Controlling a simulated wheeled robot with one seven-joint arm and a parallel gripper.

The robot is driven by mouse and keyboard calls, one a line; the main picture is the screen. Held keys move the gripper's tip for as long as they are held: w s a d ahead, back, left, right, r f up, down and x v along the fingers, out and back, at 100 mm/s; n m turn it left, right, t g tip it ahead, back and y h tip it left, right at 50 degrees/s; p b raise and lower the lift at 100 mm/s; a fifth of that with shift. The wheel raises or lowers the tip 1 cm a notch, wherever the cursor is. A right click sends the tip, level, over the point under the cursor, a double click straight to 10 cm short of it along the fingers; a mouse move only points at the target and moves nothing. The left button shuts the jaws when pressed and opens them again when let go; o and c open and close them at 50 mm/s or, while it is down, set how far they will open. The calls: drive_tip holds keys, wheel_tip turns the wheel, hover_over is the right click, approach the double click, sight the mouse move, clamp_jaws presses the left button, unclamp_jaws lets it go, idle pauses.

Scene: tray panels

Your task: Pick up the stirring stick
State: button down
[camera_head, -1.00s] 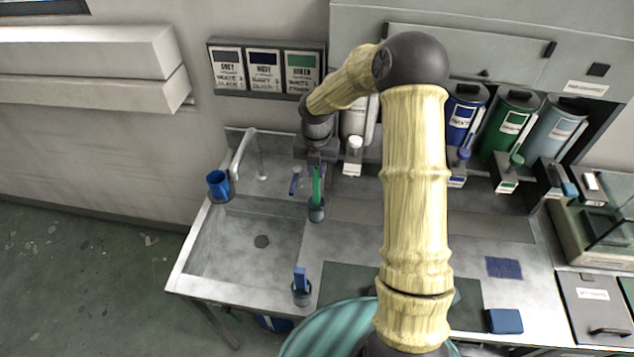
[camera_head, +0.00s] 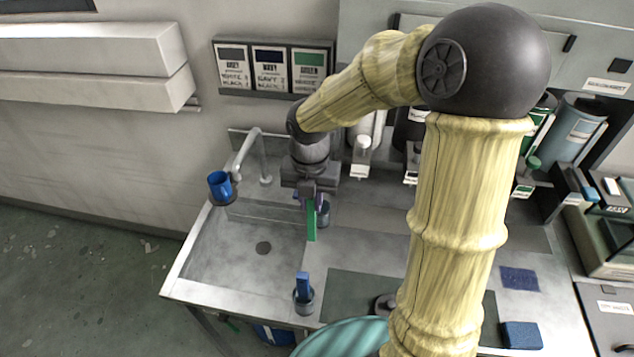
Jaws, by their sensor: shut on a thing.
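The green stirring stick (camera_head: 311,223) hangs upright below my gripper (camera_head: 311,198), over the right edge of the sink basin. My gripper is shut on its upper part, and the wrist hides the top of the stick. A small grey cup (camera_head: 324,215) stands just right of the stick and a little behind it. The stick's lower end shows in front of the basin, outside the cup. A second stick, blue (camera_head: 303,284), stands in another cup (camera_head: 303,300) at the front edge of the counter.
The sink basin (camera_head: 235,260) is empty. Paint dispensers (camera_head: 572,130) line the back right. A blue sponge-like block (camera_head: 521,335) and a dark blue patch (camera_head: 519,279) lie at right.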

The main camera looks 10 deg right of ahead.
sight(308, 212)
drive_tip(key=shift+s+a, duration=0.35)
drive_tip(key=shift+s, duration=0.45)
drive_tip(key=shift+s+a, duration=0.3)
drive_tip(key=shift+s, duration=0.45)
